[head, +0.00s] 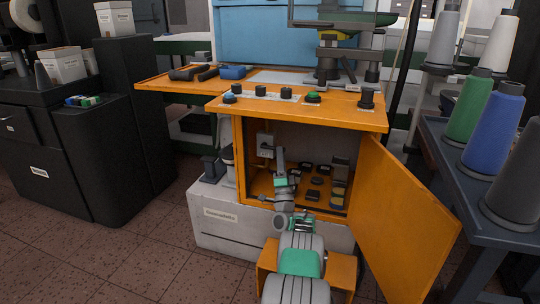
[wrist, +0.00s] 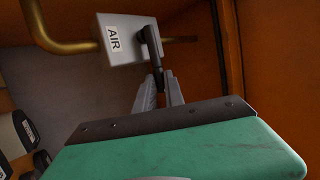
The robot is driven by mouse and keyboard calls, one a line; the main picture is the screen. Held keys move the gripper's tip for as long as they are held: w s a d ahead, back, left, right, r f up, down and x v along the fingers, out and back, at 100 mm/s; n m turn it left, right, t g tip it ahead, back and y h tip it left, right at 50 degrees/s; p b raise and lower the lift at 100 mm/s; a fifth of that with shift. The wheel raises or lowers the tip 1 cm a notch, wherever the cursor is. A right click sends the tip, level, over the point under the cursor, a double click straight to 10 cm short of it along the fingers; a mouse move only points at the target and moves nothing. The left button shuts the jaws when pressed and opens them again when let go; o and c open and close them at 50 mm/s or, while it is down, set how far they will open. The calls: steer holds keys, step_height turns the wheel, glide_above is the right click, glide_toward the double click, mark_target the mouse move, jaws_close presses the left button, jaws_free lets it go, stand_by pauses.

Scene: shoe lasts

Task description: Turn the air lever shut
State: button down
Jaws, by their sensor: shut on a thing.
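The air valve is a pale box (wrist: 122,46) labelled AIR, on a brass pipe (wrist: 70,46) inside the orange cabinet. Its black lever (wrist: 152,42) starts at the box's right side in the wrist view and points down the picture, across the pipe's line. My gripper (wrist: 160,88) is shut on the lever's free end; the fingertips partly hide that end. In the head view my gripper (head: 279,160) reaches into the cabinet just below the small valve box (head: 265,142). The lever is too small to make out there.
The cabinet's orange door (head: 405,215) stands open on the right. Several dark items (head: 318,181) and a stack of tins (head: 339,180) sit on the cabinet floor, right of my arm. The cabinet's left wall is close to the valve.

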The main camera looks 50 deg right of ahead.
stand_by(0.3)
steer(key=c, duration=1.4)
jaws_free()
steer(key=v, duration=0.8)
steer(key=shift+d, duration=0.1)
